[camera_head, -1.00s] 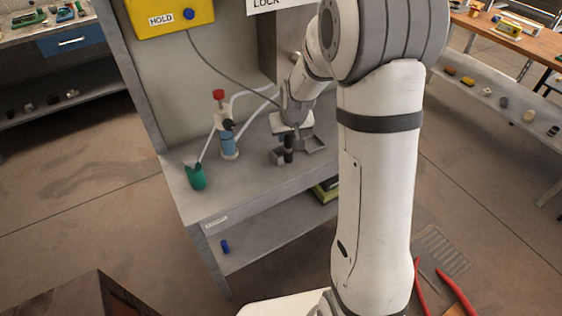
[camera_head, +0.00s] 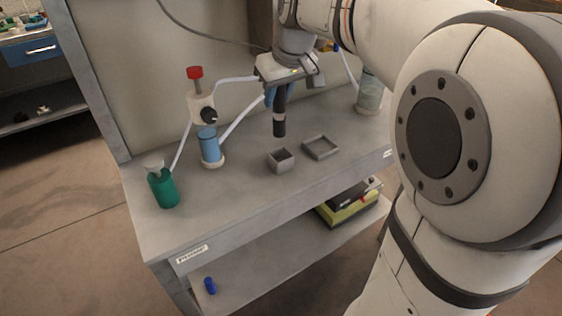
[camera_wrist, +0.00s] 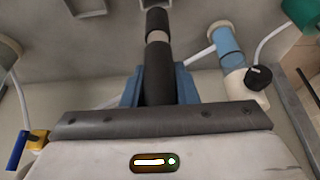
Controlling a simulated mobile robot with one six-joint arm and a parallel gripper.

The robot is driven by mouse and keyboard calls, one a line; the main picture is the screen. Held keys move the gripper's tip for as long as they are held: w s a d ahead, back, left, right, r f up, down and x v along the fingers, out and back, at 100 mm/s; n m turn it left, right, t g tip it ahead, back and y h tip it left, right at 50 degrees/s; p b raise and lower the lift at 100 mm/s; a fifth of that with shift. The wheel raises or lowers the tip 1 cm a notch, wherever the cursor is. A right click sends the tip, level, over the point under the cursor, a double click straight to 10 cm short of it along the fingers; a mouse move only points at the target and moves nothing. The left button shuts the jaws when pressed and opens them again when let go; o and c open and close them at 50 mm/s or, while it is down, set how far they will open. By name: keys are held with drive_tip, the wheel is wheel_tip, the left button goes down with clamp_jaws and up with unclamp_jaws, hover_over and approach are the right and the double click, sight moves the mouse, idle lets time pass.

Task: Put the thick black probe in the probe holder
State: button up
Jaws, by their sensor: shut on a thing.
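My gripper (camera_head: 279,96) is shut on the thick black probe (camera_head: 280,118), which hangs upright with its tip above the bench top. In the wrist view the probe (camera_wrist: 158,70) runs out between the blue fingers, with a pale band near its end. A small open grey square box (camera_head: 281,162) sits on the bench below and in front of the probe. A wider, shallow grey tray (camera_head: 320,148) lies just right of it. Both look empty. I cannot tell for sure which of the two is the probe holder.
A clear container (camera_head: 369,95) stands at the back right. The front of the bench (camera_head: 230,210) is clear.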

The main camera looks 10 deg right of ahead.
sight(279, 131)
wheel_tip(279, 131, down, 9)
drive_tip(key=shift+d+f+b, duration=0.1)
drive_tip(key=shift+f+b, duration=0.1)
drive_tip(key=shift+b, duration=0.85)
drive_tip(key=shift+f, duration=0.1)
drive_tip(key=o, duration=1)
drive_tip(key=shift+o, duration=0.2)
